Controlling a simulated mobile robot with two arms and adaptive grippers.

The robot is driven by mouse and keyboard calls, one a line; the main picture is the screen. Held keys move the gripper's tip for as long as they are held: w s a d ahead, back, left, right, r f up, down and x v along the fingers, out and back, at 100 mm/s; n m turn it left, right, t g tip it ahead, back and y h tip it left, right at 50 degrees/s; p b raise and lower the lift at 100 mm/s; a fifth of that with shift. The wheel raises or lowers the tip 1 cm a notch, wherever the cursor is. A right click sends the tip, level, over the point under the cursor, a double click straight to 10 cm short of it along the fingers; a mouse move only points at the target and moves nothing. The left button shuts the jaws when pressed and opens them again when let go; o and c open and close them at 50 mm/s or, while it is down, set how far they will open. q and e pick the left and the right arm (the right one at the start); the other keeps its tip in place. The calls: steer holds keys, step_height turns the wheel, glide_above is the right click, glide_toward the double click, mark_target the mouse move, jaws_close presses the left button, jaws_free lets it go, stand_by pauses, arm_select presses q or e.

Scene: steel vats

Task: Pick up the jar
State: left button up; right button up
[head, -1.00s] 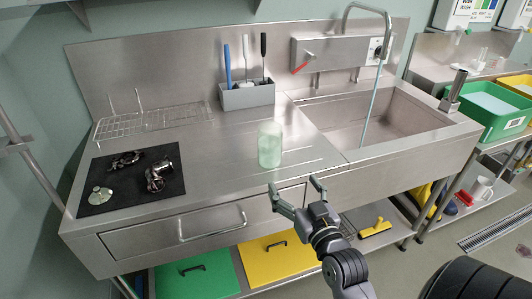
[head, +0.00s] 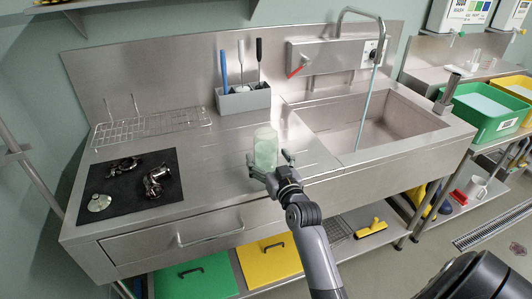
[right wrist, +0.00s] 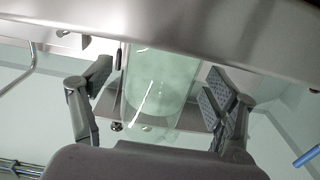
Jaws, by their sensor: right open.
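The jar (head: 265,146) is a pale green, see-through cylinder standing upright on the steel counter, left of the sink. My right gripper (head: 271,162) is open at the jar, with one finger to its left and one to its right. In the right wrist view the jar (right wrist: 160,88) lies between the two open fingers of the gripper (right wrist: 160,92), with a gap visible on each side. The jar's lower front is partly hidden by the gripper in the head view. My left gripper is not in view.
A grey holder (head: 243,99) with brushes stands behind the jar. A black mat (head: 100,180) with metal parts lies at the left, below a wire rack (head: 150,128). The sink (head: 375,120) is at the right. The counter between mat and jar is clear.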

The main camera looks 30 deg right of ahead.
steer(key=shift+x, duration=0.8)
steer(key=shift+s, duration=0.1)
steer(key=shift+c, duration=0.2)
steer(key=c, duration=1.4)
